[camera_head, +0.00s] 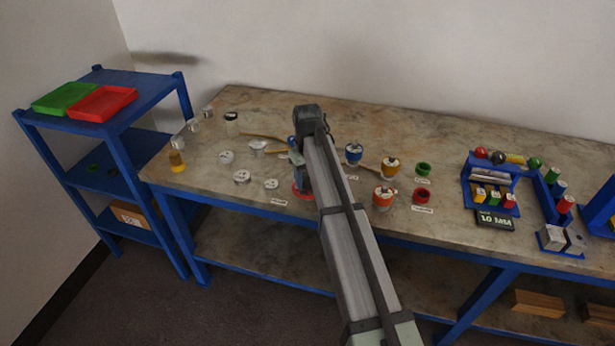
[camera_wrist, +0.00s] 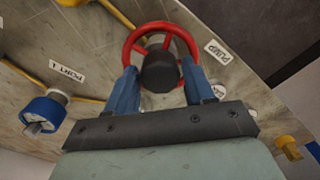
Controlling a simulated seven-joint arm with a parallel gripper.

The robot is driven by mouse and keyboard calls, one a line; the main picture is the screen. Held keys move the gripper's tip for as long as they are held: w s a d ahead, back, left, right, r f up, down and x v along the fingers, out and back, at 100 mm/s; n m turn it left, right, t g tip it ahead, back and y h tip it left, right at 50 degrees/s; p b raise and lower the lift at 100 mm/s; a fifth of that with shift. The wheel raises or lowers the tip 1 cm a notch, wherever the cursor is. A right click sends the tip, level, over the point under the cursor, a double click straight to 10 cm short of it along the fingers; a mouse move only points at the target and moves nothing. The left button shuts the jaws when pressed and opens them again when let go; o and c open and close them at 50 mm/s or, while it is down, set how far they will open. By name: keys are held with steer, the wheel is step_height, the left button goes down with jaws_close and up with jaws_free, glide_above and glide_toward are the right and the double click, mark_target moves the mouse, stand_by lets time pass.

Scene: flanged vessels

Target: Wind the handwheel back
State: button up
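The red handwheel (camera_wrist: 160,27) lies at the top middle of the wrist view, with a dark round hub (camera_wrist: 160,72) at its centre. In the head view only a red part of the wheel (camera_head: 300,193) shows beside my arm. My gripper (camera_wrist: 161,78) is over the wheel, its two blue fingers on either side of the hub and overlapping the rim. The fingers are close against the hub and appear shut on it; the exact contact is hard to see. A label reading PUMP (camera_wrist: 218,52) is right of the wheel.
A blue-collared fitting (camera_wrist: 44,112) and yellow pipes (camera_wrist: 75,97) lie left of the wheel. On the bench (camera_head: 255,101), orange fittings (camera_head: 384,196) and a green cup (camera_head: 424,169) stand to the right. Small pale discs (camera_head: 242,176) lie to the left. A blue rack (camera_head: 490,185) is farther right.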

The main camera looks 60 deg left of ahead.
mark_target(308, 178)
steer(key=shift+o, duration=1.3)
step_height(308, 178, up, 14)
steer(key=shift+f, duration=0.15)
